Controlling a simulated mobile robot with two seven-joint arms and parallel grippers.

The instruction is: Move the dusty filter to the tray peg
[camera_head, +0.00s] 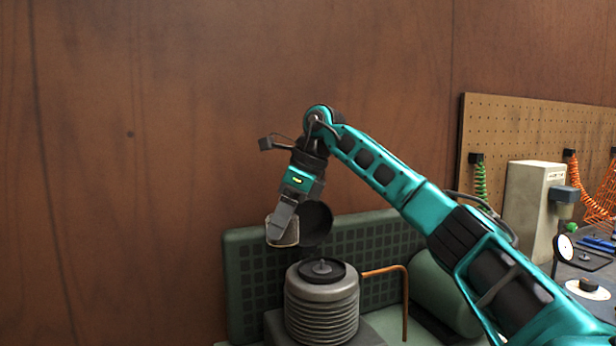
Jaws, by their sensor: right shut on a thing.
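My right gripper (285,218) is shut on a beige, rounded piece that looks like the dusty filter (289,236). It holds the filter in the air above and left of the finned grey cylinder (321,312). The gripper hides part of the filter. A dark round disc (316,222) shows right beside the filter; I cannot tell whether it is joined to it. The cylinder has a black round top with a small grey fitting in its middle. I cannot make out the tray peg for certain. My left gripper is not in view.
At the right are a pegboard (535,135), a beige box (529,205), coiled hoses and a dark bench with a white disc (587,290).

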